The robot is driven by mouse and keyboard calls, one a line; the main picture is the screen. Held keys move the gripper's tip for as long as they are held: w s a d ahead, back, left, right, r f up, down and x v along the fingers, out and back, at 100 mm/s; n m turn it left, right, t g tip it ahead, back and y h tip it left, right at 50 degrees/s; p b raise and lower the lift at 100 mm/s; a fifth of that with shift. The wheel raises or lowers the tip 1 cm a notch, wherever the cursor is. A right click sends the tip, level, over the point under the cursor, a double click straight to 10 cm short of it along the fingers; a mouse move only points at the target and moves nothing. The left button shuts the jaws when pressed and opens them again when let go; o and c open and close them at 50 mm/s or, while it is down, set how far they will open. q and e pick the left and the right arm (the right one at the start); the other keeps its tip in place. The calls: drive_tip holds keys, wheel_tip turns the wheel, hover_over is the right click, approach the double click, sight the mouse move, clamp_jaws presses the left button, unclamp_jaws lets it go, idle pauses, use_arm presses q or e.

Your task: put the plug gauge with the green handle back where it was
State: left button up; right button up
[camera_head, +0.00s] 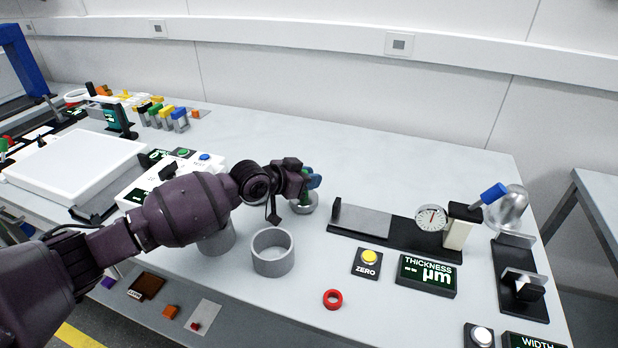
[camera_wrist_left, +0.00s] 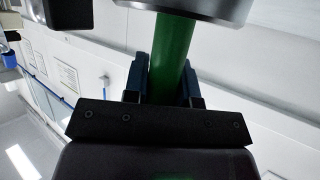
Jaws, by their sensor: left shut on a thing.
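My left gripper (camera_head: 307,181) is shut on the green handle (camera_wrist_left: 173,55) of the plug gauge, which runs between its blue fingertips in the left wrist view. The gauge's grey metal end (camera_wrist_left: 195,8) shows at the top of that view. In the head view, a grey round part (camera_head: 305,205) shows just below the fingers, partly hidden; I cannot tell whether it touches the table. An open grey cup (camera_head: 272,262) stands in front of the gripper. A second grey cup (camera_head: 218,241) is partly hidden by my left arm. My right gripper is not in view.
A thickness gauge stand (camera_head: 395,240) with a dial is right of the gripper, near a ZERO button pad (camera_head: 367,263) and a display (camera_head: 427,275). A red ring (camera_head: 333,299) lies in front. A blue-handled metal piece (camera_head: 505,208) is far right. The back middle table is clear.

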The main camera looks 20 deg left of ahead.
use_arm(q)
drive_tip(key=shift+f, duration=0.1)
drive_tip(key=o, duration=0.9)
drive_tip(key=shift+o, duration=0.2)
drive_tip(key=shift+r, duration=0.25)
drive_tip(key=p+v, duration=0.1)
drive_tip(key=v, duration=0.6)
drive_tip(key=shift+s, duration=0.2)
drive_tip(key=shift+a, duration=0.15)
